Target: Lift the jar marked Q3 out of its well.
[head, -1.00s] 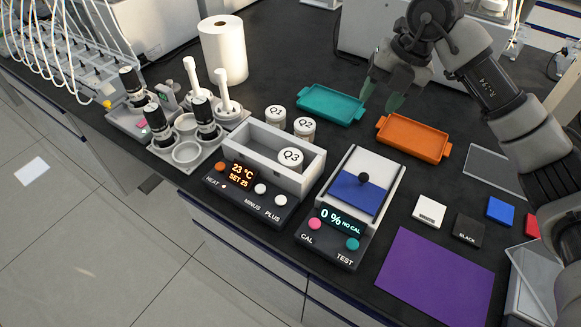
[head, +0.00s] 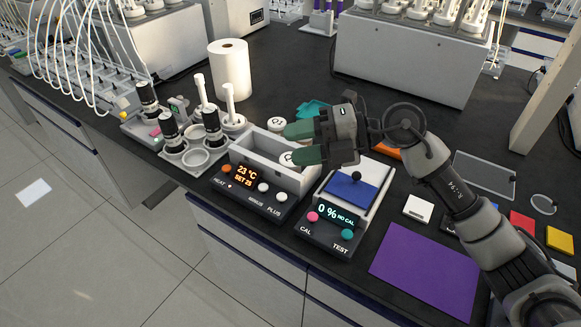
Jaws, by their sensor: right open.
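The jar marked Q3 in the earlier frame shows only as part of a white lid (head: 286,159), standing in the right part of the grey well (head: 244,155). My right gripper (head: 292,143) reaches in from the right. Its two green-tipped fingers are open and spread apart, over the well's right end. The lower finger covers part of the Q3 lid. I cannot tell whether the fingers are above the jar or beside it. My left gripper is not in view.
Another white-lidded jar (head: 277,124) stands behind the well; the Q2 jar is hidden by my gripper. The well's front panel (head: 246,174) reads 23 °C, SET 25. A balance-like device (head: 350,191) stands close on the right. Black-capped bottles (head: 212,126) stand left.

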